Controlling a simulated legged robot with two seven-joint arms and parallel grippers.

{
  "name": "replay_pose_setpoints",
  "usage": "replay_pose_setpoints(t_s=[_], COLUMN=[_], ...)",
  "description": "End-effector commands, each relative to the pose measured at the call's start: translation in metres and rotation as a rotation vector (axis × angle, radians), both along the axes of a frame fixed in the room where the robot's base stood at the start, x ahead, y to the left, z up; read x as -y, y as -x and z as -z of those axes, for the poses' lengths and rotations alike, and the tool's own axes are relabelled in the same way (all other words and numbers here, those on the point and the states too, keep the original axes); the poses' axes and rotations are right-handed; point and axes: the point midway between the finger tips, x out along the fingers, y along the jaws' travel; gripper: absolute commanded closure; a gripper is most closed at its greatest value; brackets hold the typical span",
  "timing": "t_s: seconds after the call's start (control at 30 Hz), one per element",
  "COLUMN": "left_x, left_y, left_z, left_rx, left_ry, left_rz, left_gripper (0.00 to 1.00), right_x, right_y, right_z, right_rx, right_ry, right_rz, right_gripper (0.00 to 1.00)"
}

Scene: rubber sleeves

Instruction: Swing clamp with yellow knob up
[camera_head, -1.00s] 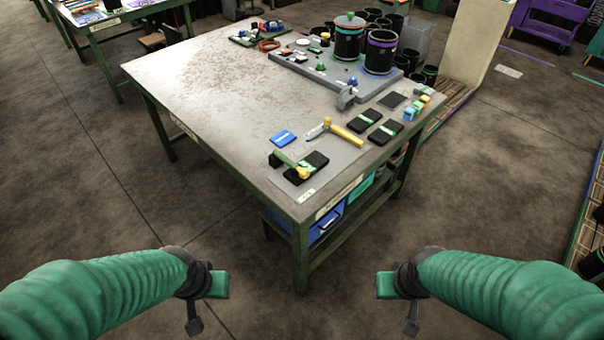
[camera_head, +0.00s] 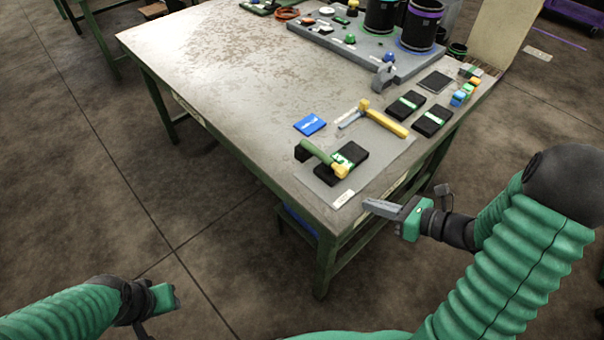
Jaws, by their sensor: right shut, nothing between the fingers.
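The clamp is a green bar (camera_head: 322,156) with a yellow knob (camera_head: 341,171) at its near right end. Its other end is at a dark block at the left. The bar lies low across a black pad (camera_head: 349,158) with a green-and-white label, near the table's front corner. My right gripper (camera_head: 372,206) is shut and empty, by the table's front right edge, below and right of the knob and apart from it. My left gripper (camera_head: 166,297) is low at the left, off the table; its fingers are too hidden to judge.
On the worn table (camera_head: 215,100) lie a blue card (camera_head: 310,124), a yellow-handled tool (camera_head: 388,124) and more black pads (camera_head: 432,121). A grey board (camera_head: 345,45) with black cylinders (camera_head: 421,25) stands behind. The table's left part is bare.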

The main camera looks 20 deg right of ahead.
Motion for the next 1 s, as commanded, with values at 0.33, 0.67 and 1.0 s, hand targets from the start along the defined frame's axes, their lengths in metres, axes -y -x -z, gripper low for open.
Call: replay_pose_setpoints(t_s=[0.33, 0.67, 1.0], left_x=[0.0, 0.0, 0.0], left_y=[0.0, 0.0, 0.0], left_z=[0.004, 0.01, 0.02], left_rx=[0.0, 0.0, 0.0], left_ry=[0.0, 0.0, 0.0], left_rz=[0.001, 0.001, 0.001], left_gripper=[0.64, 0.64, 0.64], right_x=[0.026, 0.013, -0.014], right_y=[-0.007, -0.031, -0.082], right_z=[-0.002, 0.01, 0.029], right_rx=[0.028, 0.026, 0.026], right_ry=[-0.066, -0.066, -0.066], right_rz=[0.12, 0.112, 0.115], right_gripper=[1.0, 1.0, 1.0])
